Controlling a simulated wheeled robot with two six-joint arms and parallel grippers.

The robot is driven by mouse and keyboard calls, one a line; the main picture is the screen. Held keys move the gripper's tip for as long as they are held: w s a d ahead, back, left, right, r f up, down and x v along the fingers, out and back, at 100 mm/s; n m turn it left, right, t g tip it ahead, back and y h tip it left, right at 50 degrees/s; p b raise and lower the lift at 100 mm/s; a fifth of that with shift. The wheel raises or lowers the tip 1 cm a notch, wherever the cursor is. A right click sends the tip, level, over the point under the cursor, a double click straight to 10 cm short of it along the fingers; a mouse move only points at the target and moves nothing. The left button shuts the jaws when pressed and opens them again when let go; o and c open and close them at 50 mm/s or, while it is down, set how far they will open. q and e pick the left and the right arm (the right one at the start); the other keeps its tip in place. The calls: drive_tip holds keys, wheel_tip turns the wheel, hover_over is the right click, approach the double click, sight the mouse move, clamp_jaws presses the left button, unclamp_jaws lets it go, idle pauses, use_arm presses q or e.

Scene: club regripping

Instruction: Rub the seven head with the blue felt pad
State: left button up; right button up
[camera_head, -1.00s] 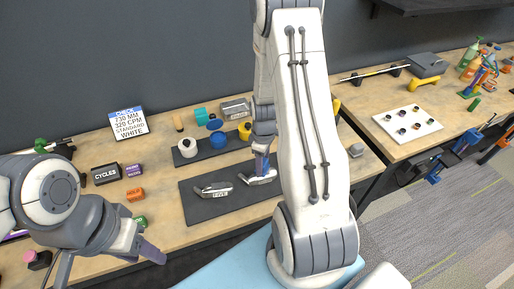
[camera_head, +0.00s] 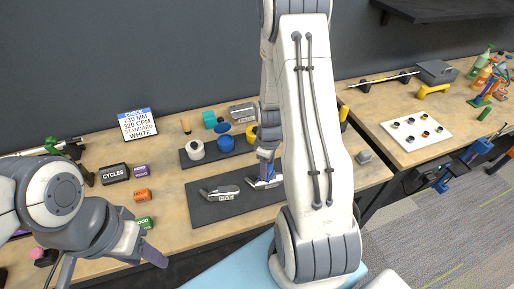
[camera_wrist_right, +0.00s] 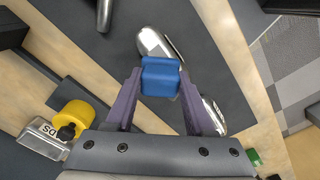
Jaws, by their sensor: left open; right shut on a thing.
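My right gripper (camera_head: 266,168) points down over a silver club head (camera_head: 262,183) at the right of the dark mat (camera_head: 240,214). It is shut on the blue felt pad (camera_wrist_right: 160,77), seen between its purple fingers in the right wrist view. Shiny metal shows on both sides of the pad in that view (camera_wrist_right: 213,115), and the pad hides what lies between. I cannot tell whether pad and metal touch. The right head's label is not readable. The head labelled FIVE (camera_head: 217,193) lies to its left. My left gripper (camera_head: 153,254) is open and empty near the front edge.
Behind the mat, a dark tray (camera_head: 216,152) carries a white roll (camera_head: 195,149) and a blue round piece (camera_head: 226,143). A CYCLES block (camera_head: 114,173) and small coloured blocks stand left. My right arm covers much of the middle.

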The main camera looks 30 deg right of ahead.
drive_tip(key=shift+w+a, duration=0.25)
drive_tip(key=shift+a, duration=0.55)
drive_tip(key=r+p, duration=0.2)
drive_tip(key=r, duration=0.1)
drive_tip(key=r+p, duration=0.1)
drive_tip(key=shift+a+r, duration=0.25)
drive_tip(key=shift+a, duration=0.05)
drive_tip(key=shift+w+a+r, duration=0.15)
drive_tip(key=shift+r, duration=0.2)
drive_tip(key=shift+r+p, duration=0.3)
drive_tip(key=shift+p, duration=0.3)
wheel_tip(320, 180, up, 3)
drive_tip(key=p, duration=0.2)
drive_tip(key=shift+r+p, duration=0.1)
drive_tip(key=shift+p, duration=0.2)
